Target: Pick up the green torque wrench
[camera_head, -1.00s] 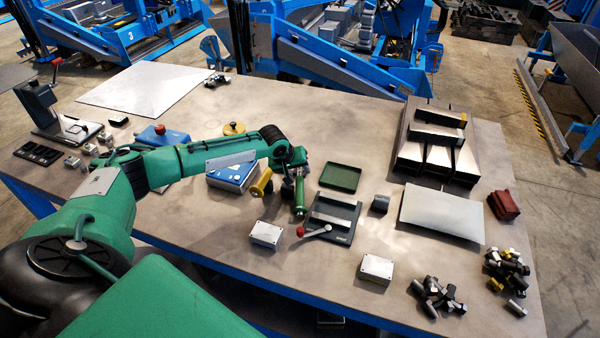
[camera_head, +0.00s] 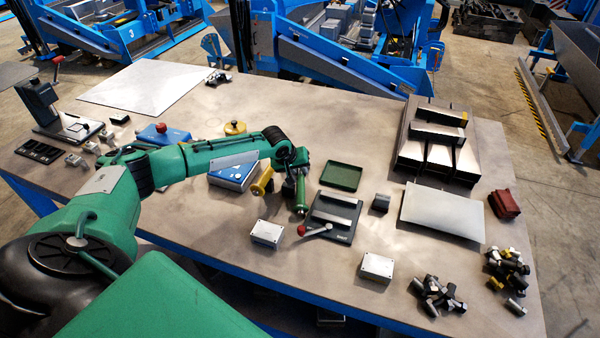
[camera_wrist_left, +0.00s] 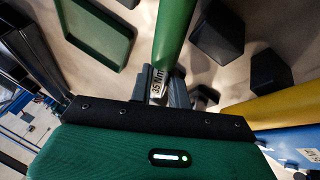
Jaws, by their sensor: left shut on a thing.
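The green torque wrench (camera_head: 301,190) is held by my left gripper (camera_head: 291,178), beside the yellow tool and left of the green tray. In the left wrist view the wrench's green handle (camera_wrist_left: 174,35) runs up from between the fingers of my left gripper (camera_wrist_left: 164,88), which are shut on it. A label with printed text shows on the wrench between the fingers. Most of the wrench's far end is hidden by the gripper in the head view. My right gripper is not in view.
A yellow-handled tool (camera_head: 262,182) stands close on the left, near a blue box (camera_head: 233,174). A green tray (camera_head: 341,177) and a dark fixture with a red-knobbed lever (camera_head: 333,218) are close on the right. White-topped boxes (camera_head: 267,233) and loose bolts (camera_head: 438,297) lie nearer the front.

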